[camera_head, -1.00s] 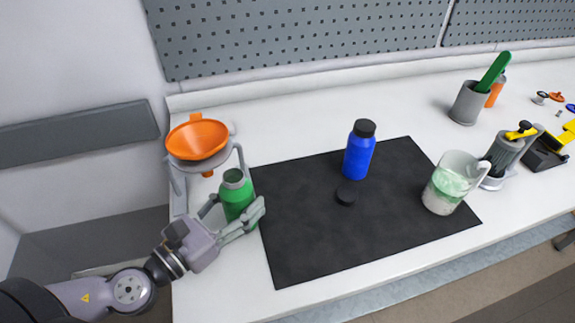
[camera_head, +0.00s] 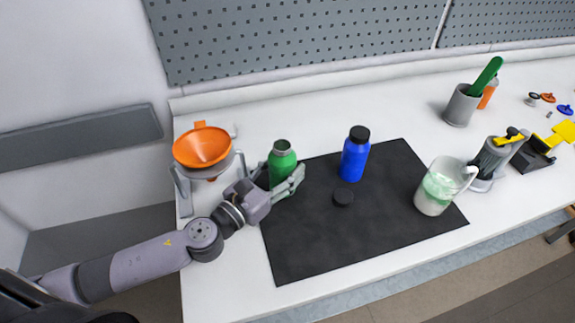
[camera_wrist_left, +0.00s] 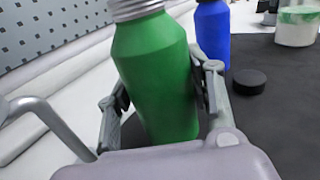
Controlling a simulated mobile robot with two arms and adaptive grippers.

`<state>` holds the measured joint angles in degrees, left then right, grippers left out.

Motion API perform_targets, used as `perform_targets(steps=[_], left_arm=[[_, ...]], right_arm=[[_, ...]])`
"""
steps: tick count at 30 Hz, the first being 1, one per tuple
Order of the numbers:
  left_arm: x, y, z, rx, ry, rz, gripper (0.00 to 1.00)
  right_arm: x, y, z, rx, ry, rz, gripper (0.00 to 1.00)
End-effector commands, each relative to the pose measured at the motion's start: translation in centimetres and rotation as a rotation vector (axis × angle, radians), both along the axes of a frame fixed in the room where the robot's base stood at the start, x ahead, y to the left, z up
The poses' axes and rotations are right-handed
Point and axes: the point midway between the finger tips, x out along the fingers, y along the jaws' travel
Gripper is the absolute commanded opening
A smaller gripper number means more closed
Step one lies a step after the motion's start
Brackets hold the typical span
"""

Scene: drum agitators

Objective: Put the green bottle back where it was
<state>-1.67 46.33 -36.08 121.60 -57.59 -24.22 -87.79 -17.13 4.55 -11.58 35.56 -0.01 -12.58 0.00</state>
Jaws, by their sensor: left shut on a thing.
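The green bottle (camera_head: 281,160) has no cap on its metal neck. My left gripper (camera_head: 284,184) is shut on it at the left edge of the black mat (camera_head: 330,243). In the left wrist view the green bottle (camera_wrist_left: 158,75) stands between the two fingers (camera_wrist_left: 165,98), tilted slightly in the picture. Its base is hidden, so I cannot tell whether it touches the surface. A black cap (camera_head: 343,198) lies on the mat. It also shows in the left wrist view (camera_wrist_left: 249,81). My right gripper is not in view.
A blue bottle (camera_head: 355,154) with a black cap stands on the mat. An orange funnel (camera_head: 202,147) sits in a grey stand (camera_head: 184,190) left of my gripper. A beaker (camera_head: 439,188) with green liquid stands at the mat's right. The mat's front is clear.

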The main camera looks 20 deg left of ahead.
Motion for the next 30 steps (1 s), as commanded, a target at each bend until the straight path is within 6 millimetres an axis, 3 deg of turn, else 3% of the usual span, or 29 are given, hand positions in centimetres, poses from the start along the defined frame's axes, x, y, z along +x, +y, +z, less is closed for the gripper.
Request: perform_targets(steps=[5, 9, 23, 24, 30], left_arm=[[1.7, -0.8, 0.3, -0.001, -0.003, 0.000, 0.10], [1.5, -0.7, -1.3, 0.000, 0.000, 0.000, 0.10], [1.5, -0.6, -1.8, 0.000, 0.000, 0.000, 0.10], [1.5, -0.6, -1.8, 0.000, 0.001, 0.000, 0.49], [1.5, -0.6, -1.7, 0.000, 0.001, 0.000, 0.62]], right_arm=[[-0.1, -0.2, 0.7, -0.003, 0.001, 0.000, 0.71], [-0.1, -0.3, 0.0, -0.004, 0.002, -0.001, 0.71], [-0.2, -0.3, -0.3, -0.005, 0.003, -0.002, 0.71], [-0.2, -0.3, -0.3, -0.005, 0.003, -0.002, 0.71], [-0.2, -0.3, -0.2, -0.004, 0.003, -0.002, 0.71]])
